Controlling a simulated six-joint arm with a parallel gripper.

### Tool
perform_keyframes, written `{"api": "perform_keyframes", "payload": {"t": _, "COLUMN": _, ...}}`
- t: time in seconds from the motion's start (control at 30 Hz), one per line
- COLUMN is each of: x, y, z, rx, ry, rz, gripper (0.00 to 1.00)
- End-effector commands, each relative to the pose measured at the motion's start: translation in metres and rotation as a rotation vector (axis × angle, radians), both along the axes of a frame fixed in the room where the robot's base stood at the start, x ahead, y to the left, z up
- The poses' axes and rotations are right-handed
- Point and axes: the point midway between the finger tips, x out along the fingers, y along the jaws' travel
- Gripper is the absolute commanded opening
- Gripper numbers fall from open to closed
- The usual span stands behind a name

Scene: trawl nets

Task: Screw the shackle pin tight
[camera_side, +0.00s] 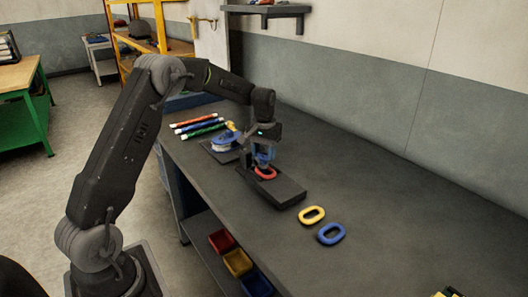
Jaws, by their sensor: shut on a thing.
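My gripper (263,164) points down over a dark block (287,198) on the bench. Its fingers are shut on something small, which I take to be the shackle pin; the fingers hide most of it. A blue piece, perhaps the shackle, shows between and around the fingertips, too small to make out clearly. A red oval link (266,173) lies on the block right under the fingertips. I cannot tell how far the pin sits in the shackle.
A yellow link (312,215) and a blue link (331,234) lie on the bench to the right. A blue-and-white spool (224,142) and several coloured rods (198,126) lie behind to the left. Bins (237,262) stand on the lower shelf. The right bench is mostly clear.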

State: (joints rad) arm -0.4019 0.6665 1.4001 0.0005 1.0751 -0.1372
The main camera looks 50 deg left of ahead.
Motion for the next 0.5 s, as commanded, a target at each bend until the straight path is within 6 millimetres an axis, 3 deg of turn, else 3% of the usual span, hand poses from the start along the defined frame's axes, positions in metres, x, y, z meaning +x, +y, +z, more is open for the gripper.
{"api": "perform_keyframes", "payload": {"t": 0.27, "x": 0.0002, "y": 0.0005, "z": 0.0004, "rx": 0.001, "ry": -0.001, "rz": -0.057, "gripper": 0.21}}
{"api": "perform_keyframes", "payload": {"t": 0.5, "x": 0.0008, "y": -0.0001, "z": 0.0005, "rx": 0.000, "ry": -0.001, "rz": -0.207, "gripper": 0.21}}
